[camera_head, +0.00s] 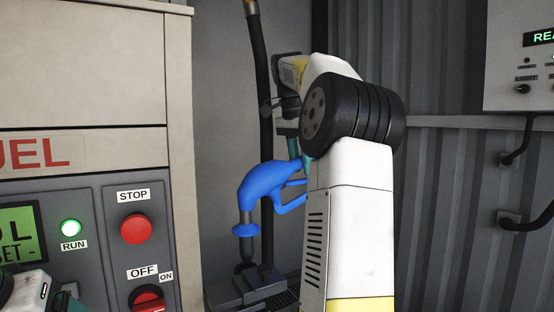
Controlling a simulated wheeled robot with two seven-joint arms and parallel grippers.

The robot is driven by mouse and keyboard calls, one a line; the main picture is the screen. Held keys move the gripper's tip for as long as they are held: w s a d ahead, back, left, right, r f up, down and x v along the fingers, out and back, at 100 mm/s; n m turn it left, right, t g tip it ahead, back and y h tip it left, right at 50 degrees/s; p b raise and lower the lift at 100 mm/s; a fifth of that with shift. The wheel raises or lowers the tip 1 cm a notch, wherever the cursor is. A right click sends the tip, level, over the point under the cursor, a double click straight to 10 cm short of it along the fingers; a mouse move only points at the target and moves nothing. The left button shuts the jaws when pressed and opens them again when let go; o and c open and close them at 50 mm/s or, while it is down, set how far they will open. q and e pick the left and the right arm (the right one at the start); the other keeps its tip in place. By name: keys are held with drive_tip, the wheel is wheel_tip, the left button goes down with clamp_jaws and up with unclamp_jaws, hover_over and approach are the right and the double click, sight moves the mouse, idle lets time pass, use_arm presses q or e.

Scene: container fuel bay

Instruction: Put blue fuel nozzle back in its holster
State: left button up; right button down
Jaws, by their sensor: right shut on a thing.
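The blue fuel nozzle (265,182) hangs spout down in the middle of the head view, with its blue collar (245,231) low on the spout. My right gripper (296,150) is shut on the nozzle's upper handle end, its teal fingertips partly hidden behind my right arm. A dark grey boxy base (232,291) stands below the spout. It may be the holster; whether the spout tip is in it or only above it, I cannot tell. Part of my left gripper (66,302) shows at the lower left corner; its fingers are mostly cut off.
A black hose (258,75) runs down behind the nozzle. The fuel cabinet (184,190) stands at the left, with a red stop button (136,229) and a red knob (148,300). A control box (515,85) with cables is on the corrugated wall (450,190) at the right.

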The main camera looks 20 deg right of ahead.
sight(301, 180)
drive_tip(key=shift+s+a+f, duration=0.1)
drive_tip(key=shift+a+f, duration=0.05)
drive_tip(key=shift+f, duration=0.45)
idle(0.4)
drive_tip(key=shift+a+x, duration=0.25)
drive_tip(key=shift+x, duration=1)
drive_tip(key=shift+f, duration=0.15)
drive_tip(key=shift+a+x, duration=0.25)
drive_tip(key=shift+x, duration=0.85)
drive_tip(key=shift+a+x, duration=0.2)
drive_tip(key=shift+x, duration=0.95)
drive_tip(key=shift+s+f, duration=0.1)
drive_tip(key=shift+s, duration=0.1)
drive_tip(key=c, duration=1)
unclamp_jaws()
